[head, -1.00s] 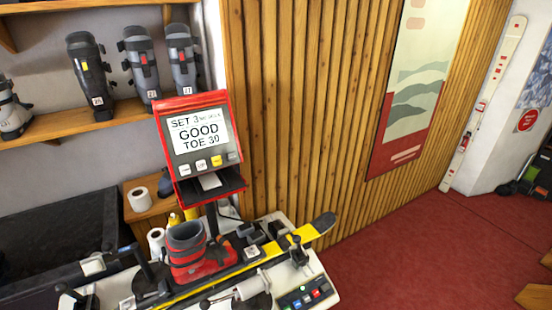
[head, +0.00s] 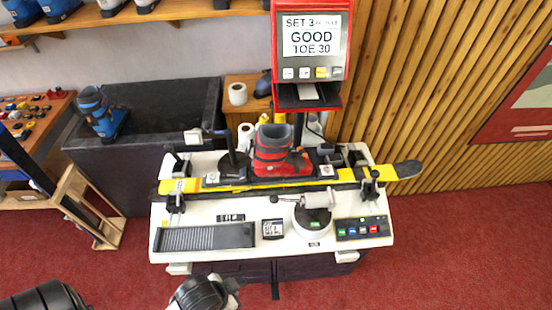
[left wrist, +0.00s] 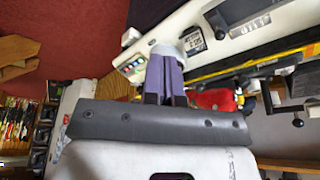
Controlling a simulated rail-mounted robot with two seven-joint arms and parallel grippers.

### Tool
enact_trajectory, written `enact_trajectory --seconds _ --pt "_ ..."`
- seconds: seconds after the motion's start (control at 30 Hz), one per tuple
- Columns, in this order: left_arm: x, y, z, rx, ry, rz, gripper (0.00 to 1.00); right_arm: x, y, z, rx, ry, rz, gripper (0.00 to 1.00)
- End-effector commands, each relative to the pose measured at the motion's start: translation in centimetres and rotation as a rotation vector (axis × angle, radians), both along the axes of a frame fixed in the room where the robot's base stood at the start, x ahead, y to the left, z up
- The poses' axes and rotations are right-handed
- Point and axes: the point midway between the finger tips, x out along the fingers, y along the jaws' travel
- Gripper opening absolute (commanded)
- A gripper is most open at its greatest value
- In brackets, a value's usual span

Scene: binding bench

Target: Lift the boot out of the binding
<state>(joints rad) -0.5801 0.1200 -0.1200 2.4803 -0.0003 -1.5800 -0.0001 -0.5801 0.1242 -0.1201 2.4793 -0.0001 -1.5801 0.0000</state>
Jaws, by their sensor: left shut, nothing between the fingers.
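The red and grey ski boot (head: 281,160) stands upright in the binding on the yellow and black ski (head: 222,186), which lies across the white bench machine (head: 207,211). Dark binding parts are at its toe and heel. In the left wrist view, part of the red boot (left wrist: 217,98) shows beyond the gripper, mostly hidden. My left gripper (left wrist: 168,52) is shut and empty, in front of the bench and apart from the boot. In the head view, dark parts of my arm show at the bottom edge. My right gripper is not in view.
The red-framed screen (head: 311,37) stands behind the boot, reading GOOD, TOE 30. A crank cylinder (head: 313,217) and a button panel (head: 362,228) sit at the bench front. A blue boot (head: 100,113) stands on the dark bin at left. Red carpet (head: 450,255) is clear at right.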

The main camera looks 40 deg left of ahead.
Motion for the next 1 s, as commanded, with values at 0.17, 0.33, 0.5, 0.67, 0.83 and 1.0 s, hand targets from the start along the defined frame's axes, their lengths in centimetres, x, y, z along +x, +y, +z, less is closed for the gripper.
enact_trajectory --seconds 0.17,0.33,0.5,0.67,0.83,1.0 --pt "0.0 0.0 0.0 0.0 0.0 0.0 0.16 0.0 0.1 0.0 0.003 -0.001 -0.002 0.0" --pt "0.0 0.0 0.0 0.0 0.0 0.0 0.33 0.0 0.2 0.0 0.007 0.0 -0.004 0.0" --pt "0.0 0.0 0.0 0.0 0.0 0.0 0.49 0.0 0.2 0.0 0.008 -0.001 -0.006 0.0" --pt "0.0 0.0 0.0 0.0 0.0 0.0 0.49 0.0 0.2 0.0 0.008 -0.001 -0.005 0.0" --pt "1.5 0.0 0.4 0.0 -0.036 0.0 0.49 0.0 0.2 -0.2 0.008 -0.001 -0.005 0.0" --pt "7.7 0.5 3.1 0.016 -0.198 -0.009 0.49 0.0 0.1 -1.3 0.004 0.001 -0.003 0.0"
